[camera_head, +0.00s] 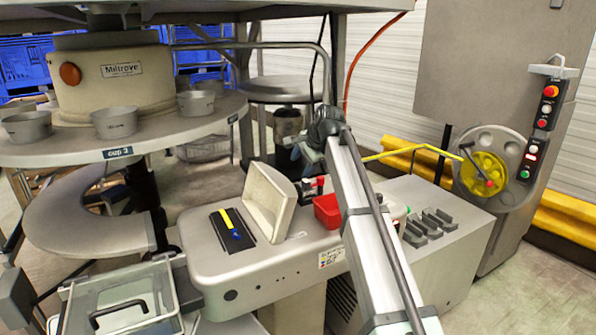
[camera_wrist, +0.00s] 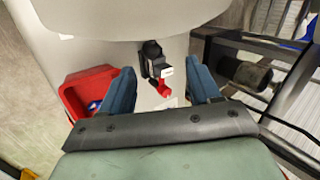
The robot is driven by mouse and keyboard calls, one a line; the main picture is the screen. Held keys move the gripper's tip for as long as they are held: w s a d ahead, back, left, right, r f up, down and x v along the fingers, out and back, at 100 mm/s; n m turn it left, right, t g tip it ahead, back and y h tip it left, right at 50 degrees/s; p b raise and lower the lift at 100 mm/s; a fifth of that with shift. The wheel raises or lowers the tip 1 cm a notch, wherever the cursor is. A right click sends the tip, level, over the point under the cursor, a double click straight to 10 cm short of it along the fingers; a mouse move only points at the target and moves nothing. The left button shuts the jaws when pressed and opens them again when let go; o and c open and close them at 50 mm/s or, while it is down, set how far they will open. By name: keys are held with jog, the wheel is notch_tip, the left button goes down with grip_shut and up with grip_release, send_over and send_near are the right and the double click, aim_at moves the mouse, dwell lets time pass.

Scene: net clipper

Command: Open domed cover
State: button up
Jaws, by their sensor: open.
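A beige, rounded cover (camera_head: 268,202) stands tilted up on the grey machine top in the head view; I cannot tell whether this is the domed cover. A clear box lid with a black handle (camera_head: 120,311) lies flat at the lower left. My gripper (camera_head: 306,158) is over the machine, to the right of the beige cover and apart from it. In the wrist view my gripper's blue fingers (camera_wrist: 161,88) are spread with nothing held. Between and beyond them is a small black fixture with a red lever (camera_wrist: 157,66), which also shows in the head view (camera_head: 312,188).
A red bin (camera_head: 327,211) sits beside the fixture; it is at left in the wrist view (camera_wrist: 77,98). A round table with grey cups (camera_head: 115,121) stands at left. A yellow reel (camera_head: 484,175) is at right. A black panel (camera_head: 232,230) lies on the machine top (camera_head: 205,273).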

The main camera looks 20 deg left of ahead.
jog(key=shift+s+d+r, duration=0.15)
jog(key=shift+r, duration=0.15)
